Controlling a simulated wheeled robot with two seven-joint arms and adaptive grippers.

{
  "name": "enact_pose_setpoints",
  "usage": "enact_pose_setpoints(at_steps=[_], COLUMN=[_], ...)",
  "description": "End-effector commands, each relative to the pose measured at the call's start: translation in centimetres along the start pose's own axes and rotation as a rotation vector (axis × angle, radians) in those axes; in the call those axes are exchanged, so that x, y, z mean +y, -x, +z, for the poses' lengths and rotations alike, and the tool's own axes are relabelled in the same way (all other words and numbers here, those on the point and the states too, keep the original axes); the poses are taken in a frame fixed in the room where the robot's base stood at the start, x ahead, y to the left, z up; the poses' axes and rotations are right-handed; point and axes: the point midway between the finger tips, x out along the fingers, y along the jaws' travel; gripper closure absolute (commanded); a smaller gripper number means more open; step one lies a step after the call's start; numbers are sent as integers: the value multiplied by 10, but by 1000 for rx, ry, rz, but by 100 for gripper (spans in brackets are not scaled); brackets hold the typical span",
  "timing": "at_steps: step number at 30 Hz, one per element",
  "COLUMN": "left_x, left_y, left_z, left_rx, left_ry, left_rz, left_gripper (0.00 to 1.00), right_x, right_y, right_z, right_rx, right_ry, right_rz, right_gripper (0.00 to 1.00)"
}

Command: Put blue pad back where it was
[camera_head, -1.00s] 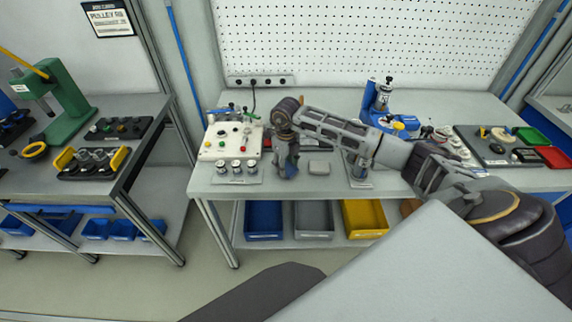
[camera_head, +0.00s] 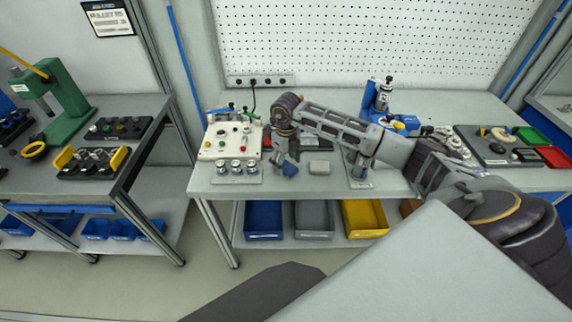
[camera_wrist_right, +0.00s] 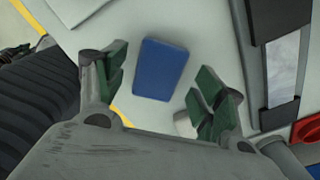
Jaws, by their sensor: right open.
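The blue pad (camera_head: 290,169) lies on the workbench (camera_head: 330,186), beside the grey pad (camera_head: 319,167). In the right wrist view the blue pad (camera_wrist_right: 160,69) lies flat on the pale surface, ahead of and between the spread green-padded fingers, with a gap on each side. My right gripper (camera_wrist_right: 163,82) is open and empty; in the head view the right gripper (camera_head: 283,157) is just above and behind the blue pad, partly hidden by its own wrist. My left gripper is not in view.
A white control box (camera_head: 228,143) with buttons stands left of the right gripper, with several small cylinders on a plate (camera_head: 237,180) in front. Blue (camera_head: 263,219), grey (camera_head: 313,219) and yellow (camera_head: 364,218) bins sit on the lower shelf. My right arm spans the bench.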

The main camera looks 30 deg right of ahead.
Motion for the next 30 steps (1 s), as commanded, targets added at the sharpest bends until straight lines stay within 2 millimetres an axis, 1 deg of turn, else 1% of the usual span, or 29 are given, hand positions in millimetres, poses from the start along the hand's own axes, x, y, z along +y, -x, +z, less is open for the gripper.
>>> enact_pose_setpoints(at_steps=[3, 8, 11, 15, 18, 24, 30], left_x=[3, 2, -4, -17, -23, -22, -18], left_y=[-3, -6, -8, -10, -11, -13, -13], left_z=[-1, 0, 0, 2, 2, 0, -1], left_rx=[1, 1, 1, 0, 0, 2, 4], left_ry=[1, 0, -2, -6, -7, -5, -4], left_rz=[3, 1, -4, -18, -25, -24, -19], left_gripper=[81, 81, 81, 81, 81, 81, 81], right_x=[0, 0, 0, 0, 0, 0, 0], right_y=[15, 39, 54, 74, 86, 102, 106], right_z=[0, 0, 0, 0, 0, 0, 0], right_rx=[-2, -2, -2, -2, -2, 0, 1], right_ry=[0, 0, 0, 0, 0, -1, -1], right_rz=[0, 0, -1, 0, 1, 0, 1], right_gripper=[30, 30, 30, 30, 30, 30, 30])
